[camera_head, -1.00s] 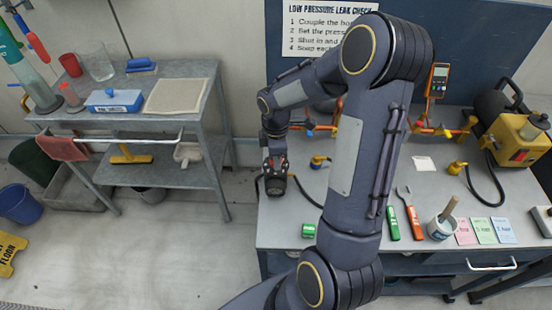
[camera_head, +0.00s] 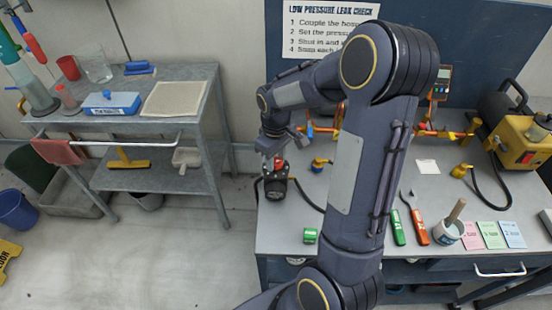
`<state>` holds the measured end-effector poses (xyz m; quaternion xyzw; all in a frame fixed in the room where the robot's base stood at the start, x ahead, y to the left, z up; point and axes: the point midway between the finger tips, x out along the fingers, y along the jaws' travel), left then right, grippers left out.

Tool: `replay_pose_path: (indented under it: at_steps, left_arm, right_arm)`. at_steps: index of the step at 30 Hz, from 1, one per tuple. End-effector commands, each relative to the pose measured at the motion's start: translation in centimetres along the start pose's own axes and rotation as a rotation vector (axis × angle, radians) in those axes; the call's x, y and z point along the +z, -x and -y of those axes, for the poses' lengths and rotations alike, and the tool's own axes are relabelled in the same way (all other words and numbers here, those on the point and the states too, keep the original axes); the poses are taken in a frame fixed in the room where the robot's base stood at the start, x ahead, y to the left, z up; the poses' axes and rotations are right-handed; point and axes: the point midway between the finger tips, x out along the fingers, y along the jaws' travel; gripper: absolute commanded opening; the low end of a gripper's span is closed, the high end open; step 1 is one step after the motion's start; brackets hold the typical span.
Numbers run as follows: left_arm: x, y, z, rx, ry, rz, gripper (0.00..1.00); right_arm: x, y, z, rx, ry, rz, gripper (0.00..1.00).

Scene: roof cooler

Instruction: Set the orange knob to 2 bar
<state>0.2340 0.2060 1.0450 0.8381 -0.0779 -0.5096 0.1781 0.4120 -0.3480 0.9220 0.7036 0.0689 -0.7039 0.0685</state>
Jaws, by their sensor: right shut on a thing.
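My right gripper (camera_head: 273,158) comes down over the left end of the grey bench (camera_head: 290,228), just above a dark round fitting (camera_head: 275,188) with a pale band. A small red-orange part (camera_head: 279,164), which looks like the orange knob, shows at the fingertips. The gripper appears shut on it; the wrist hides part of the grip. The knob's scale and setting are too small to read. My left gripper is not in view.
My right arm hides the bench middle. A green block (camera_head: 310,236) lies nearby; green (camera_head: 398,228) and orange-handled (camera_head: 417,228) tools, a pot with a brush (camera_head: 448,232) and cards (camera_head: 491,235) lie right. A yellow machine (camera_head: 522,143) stands at the far right.

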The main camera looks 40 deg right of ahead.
Motion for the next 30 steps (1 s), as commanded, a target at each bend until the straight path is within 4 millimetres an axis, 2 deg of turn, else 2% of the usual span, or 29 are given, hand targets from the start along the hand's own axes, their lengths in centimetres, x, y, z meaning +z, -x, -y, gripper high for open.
replay_pose_path:
  at_steps: [9,22,23,27,30]
  left_arm:
    - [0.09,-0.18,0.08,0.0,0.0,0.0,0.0]
    - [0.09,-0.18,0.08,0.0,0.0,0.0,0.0]
    - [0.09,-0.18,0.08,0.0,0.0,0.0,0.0]
    - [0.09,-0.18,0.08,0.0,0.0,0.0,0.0]
    - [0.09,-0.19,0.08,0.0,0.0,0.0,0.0]
  right_arm:
    - [-0.06,0.07,-0.02,0.001,-0.08,-0.002,0.13]
    - [-0.07,0.09,-0.04,0.001,-0.086,-0.002,0.13]
    - [-0.07,0.09,-0.03,0.001,-0.086,-0.002,0.4]
    - [-0.05,0.07,-0.03,0.001,-0.086,-0.002,0.58]
    - [-0.04,0.05,-0.02,0.001,-0.085,-0.001,0.58]
